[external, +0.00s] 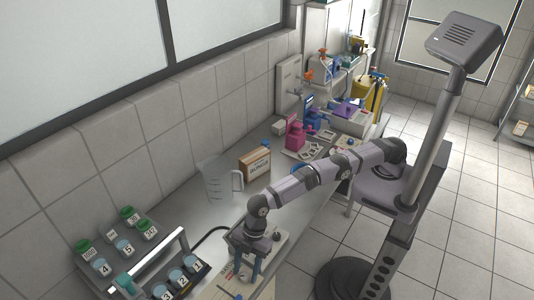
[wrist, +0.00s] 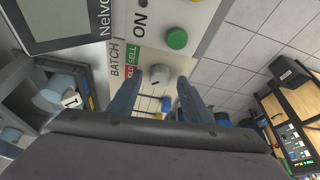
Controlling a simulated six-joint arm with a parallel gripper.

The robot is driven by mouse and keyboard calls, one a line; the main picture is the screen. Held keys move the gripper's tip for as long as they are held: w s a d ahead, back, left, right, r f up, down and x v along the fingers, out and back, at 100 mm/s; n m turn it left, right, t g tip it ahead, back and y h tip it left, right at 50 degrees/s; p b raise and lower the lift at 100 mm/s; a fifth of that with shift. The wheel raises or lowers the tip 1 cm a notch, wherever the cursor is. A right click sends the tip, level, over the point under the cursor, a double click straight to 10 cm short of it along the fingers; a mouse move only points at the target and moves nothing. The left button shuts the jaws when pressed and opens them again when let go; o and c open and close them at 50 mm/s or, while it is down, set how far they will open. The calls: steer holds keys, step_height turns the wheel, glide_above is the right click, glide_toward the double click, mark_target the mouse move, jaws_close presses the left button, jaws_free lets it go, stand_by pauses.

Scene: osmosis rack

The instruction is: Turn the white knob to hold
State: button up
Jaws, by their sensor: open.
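The white knob (wrist: 160,77) shows in the wrist view on the face of a light panel, beside red and green labels reading HOLD and SELL. My gripper (wrist: 163,85) is open, with one finger to the left of the knob and one to the right. The fingertips are close to the knob, but I cannot tell whether they touch it. In the external view my gripper (external: 250,266) points down over the light panel (external: 278,240) at the bench front. The knob is hidden there.
A rack with numbered, blue-capped bottles (external: 183,275) stands left of my gripper. A clear measuring jug (external: 218,182) and a cardboard box (external: 255,162) stand behind it.

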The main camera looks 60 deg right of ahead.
steer(key=b+v, duration=0.2)
steer(key=v, duration=0.5)
steer(key=shift+b, duration=0.35)
steer(key=shift+w+r, duration=0.1)
